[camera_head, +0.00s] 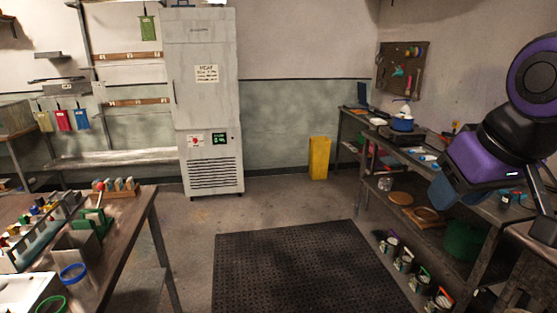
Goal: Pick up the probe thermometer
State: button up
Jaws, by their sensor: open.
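I cannot pick out the probe thermometer for certain in this view. Small items lie on the right workbench (432,181), too small to name. A thin red-topped piece (100,187) stands among the things on the left table, but I cannot tell what it is. My purple and black arm shows at the right edge and covers part of the right workbench. My gripper's fingertips are not in view.
A blue pot (402,124) stands at the back of the right workbench. Several cans (407,260) stand low beneath it. A black floor mat (300,270) lies in the open middle. A tall grey cabinet (205,110) and yellow bin (319,158) stand at the back wall.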

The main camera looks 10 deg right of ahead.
aim_at(455, 124)
jog(key=i+z, duration=0.1)
jog(key=i, duration=0.7)
jog(key=i+j+z, duration=0.15)
jog(key=i, duration=0.65)
jog(key=i+z, duration=0.75)
jog(key=i+j+z, duration=0.2)
jog(key=z, duration=0.2)
jog(key=i+j+z, duration=0.25)
jog(key=z, duration=0.15)
jog(key=i+j+z, duration=0.3)
jog(key=i+j, duration=0.2)
jog(key=i+j+z, duration=0.15)
jog(key=j, duration=0.3)
jog(key=i+j+z, duration=0.15)
jog(key=i+j, duration=0.2)
jog(key=i+j+z, duration=0.15)
jog(key=j, duration=0.25)
jog(key=i+j+z, duration=0.15)
jog(key=j, duration=0.25)
jog(key=i+j+z, duration=0.15)
jog(key=j, duration=0.25)
jog(key=i+j+z, duration=0.15)
jog(key=j, duration=0.3)
jog(key=i, duration=0.05)
